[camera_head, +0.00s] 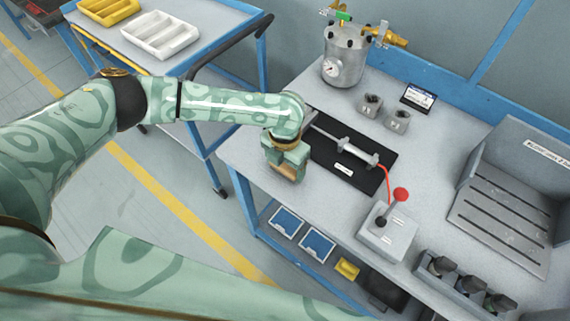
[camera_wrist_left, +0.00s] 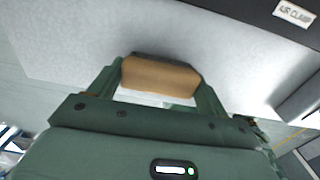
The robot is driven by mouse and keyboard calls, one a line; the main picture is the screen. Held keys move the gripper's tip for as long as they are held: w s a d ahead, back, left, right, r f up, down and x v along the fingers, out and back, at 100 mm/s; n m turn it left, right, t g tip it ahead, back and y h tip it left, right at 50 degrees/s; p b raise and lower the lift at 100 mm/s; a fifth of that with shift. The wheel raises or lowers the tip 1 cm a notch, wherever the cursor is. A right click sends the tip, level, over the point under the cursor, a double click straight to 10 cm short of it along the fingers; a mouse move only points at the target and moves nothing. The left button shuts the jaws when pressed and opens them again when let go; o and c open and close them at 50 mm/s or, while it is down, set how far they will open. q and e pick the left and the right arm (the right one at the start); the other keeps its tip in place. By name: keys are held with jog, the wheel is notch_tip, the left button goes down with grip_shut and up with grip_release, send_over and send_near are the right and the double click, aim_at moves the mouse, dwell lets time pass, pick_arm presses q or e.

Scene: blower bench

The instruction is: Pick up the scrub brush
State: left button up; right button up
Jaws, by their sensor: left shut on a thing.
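The scrub brush shows as a tan block (camera_wrist_left: 160,75) with a dark strip along its far edge in the left wrist view. My left gripper (camera_head: 285,162) is shut on it, with one green finger at each end of the block. In the head view a small tan part of the brush (camera_head: 287,173) shows below the gripper, over the left part of the grey bench (camera_head: 245,155). The rest is hidden by the gripper. I cannot tell how far the brush is from the bench top. My right gripper is out of view.
A black mat (camera_head: 325,154) with a metal cylinder lies just right of the gripper. A red-knobbed lever box (camera_head: 388,235), a pressure pot (camera_head: 345,60) and a grey slotted fixture (camera_head: 500,215) stand further right. A cart with trays (camera_head: 160,35) stands at the back left.

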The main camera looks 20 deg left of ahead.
aim_at(286, 166)
pick_arm(q)
jog(key=r, duration=0.1)
jog(key=r+p, duration=0.1)
jog(key=r, duration=0.2)
jog(key=shift+s+d+r+p, duration=0.2)
jog(key=shift+s+p, duration=0.1)
jog(key=shift+p, duration=0.1)
jog(key=s+d+r+p, duration=0.2)
jog(key=s+d+r, duration=0.1)
jog(key=s+r, duration=0.1)
jog(key=s+d+r+p, duration=0.2)
jog(key=s+d+r, duration=0.1)
jog(key=s, duration=0.4)
jog(key=shift+s+d+r+p, duration=0.3)
jog(key=shift+r+p, duration=0.1)
jog(key=shift+r, duration=0.3)
